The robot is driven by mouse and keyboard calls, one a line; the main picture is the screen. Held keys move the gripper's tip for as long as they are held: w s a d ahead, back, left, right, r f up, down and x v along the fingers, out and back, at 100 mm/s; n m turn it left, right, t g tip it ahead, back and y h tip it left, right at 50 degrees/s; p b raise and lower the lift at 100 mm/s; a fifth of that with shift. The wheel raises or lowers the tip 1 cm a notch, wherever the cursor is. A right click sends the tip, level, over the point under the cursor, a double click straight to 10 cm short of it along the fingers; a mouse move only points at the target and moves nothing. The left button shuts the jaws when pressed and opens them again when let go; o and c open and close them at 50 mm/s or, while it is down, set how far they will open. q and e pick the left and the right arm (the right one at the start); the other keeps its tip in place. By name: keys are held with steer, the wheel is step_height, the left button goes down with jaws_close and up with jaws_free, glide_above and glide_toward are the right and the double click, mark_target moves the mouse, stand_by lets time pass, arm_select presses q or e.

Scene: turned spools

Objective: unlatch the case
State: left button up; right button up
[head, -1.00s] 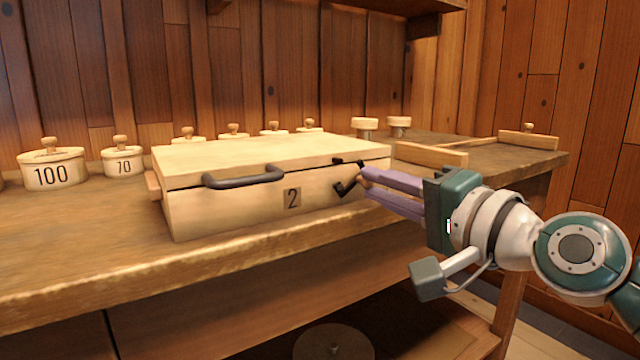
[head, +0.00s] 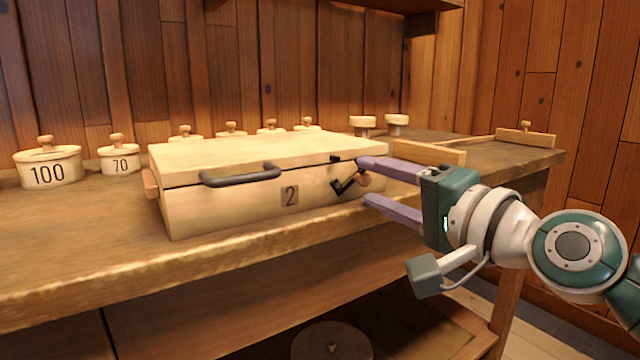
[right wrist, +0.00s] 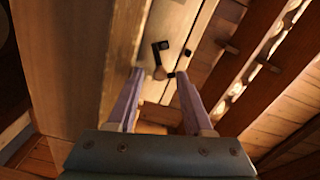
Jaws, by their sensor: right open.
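The pale wooden case (head: 240,205) marked 2 stands on the bench with its lid (head: 250,151) down. A dark handle (head: 240,177) is on its front. Near the front's right end is a dark bent latch (head: 346,186) with a wooden knob (head: 364,179). The latch lies below the lid seam, apart from a small dark catch (head: 336,159) at the lid's edge. My right gripper (head: 366,181) is open, its purple fingers above and below the knob with a gap. In the right wrist view the knob (right wrist: 159,73) shows between the fingertips. My left gripper is not in view.
Lidded tubs marked 100 (head: 48,170) and 70 (head: 119,160) stand left of the case, with several smaller knobbed lids behind it. A wooden tray (head: 430,152) lies to the right. The bench front left of the case is clear.

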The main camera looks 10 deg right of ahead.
steer(key=shift+s+d, duration=0.2)
steer(key=shift+s, duration=0.3)
steer(key=p+v, duration=0.1)
steer(key=v, duration=0.7)
steer(key=shift+s, duration=0.4)
steer(key=shift+d+r, duration=0.1)
